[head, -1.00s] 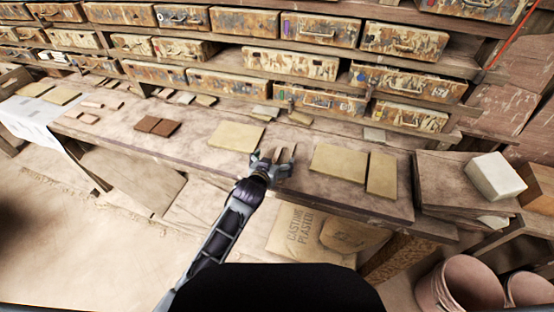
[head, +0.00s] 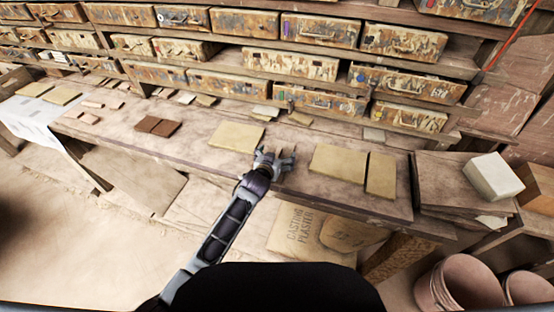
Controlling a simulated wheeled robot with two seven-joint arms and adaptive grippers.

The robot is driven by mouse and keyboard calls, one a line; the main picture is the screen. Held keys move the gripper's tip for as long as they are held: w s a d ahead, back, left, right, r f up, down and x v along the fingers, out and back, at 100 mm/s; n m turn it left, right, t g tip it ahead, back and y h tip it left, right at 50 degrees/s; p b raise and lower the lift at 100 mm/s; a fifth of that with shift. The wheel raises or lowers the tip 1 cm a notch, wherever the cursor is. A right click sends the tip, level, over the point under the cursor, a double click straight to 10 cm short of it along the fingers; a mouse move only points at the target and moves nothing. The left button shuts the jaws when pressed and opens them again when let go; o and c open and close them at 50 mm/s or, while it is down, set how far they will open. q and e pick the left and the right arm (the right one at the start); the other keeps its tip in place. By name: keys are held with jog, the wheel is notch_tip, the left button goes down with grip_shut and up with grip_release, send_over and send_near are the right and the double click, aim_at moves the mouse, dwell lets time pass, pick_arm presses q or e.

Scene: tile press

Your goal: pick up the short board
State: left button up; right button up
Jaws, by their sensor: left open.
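Three tan boards lie flat on the long workbench: one left of my left gripper (head: 236,136), a wider one to its right (head: 338,160), and a narrow one (head: 381,175) beside that. I cannot tell for certain which is the short board. My left gripper (head: 277,156) is open and empty over the bench, in the gap between the left board and the wide one. It is close to the left board's right edge but does not visibly hold it. My right gripper is out of view.
Brown tiles (head: 157,126) and small pinkish tiles lie farther left on the bench (head: 200,162). Shelves of paint-stained drawers (head: 290,65) stand behind. A white block (head: 493,177) sits on stacked slabs at right. A plaster bag (head: 297,231) and a bucket (head: 460,285) are below.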

aim_at(277, 154)
pick_arm(q)
jog(key=c, duration=0.9)
jog(key=shift+r, duration=0.1)
jog(key=shift+c, duration=0.2)
notch_tip(277, 154, up, 10)
jog(key=shift+f, duration=0.2)
jog(key=shift+r, duration=0.15)
dwell(0.5)
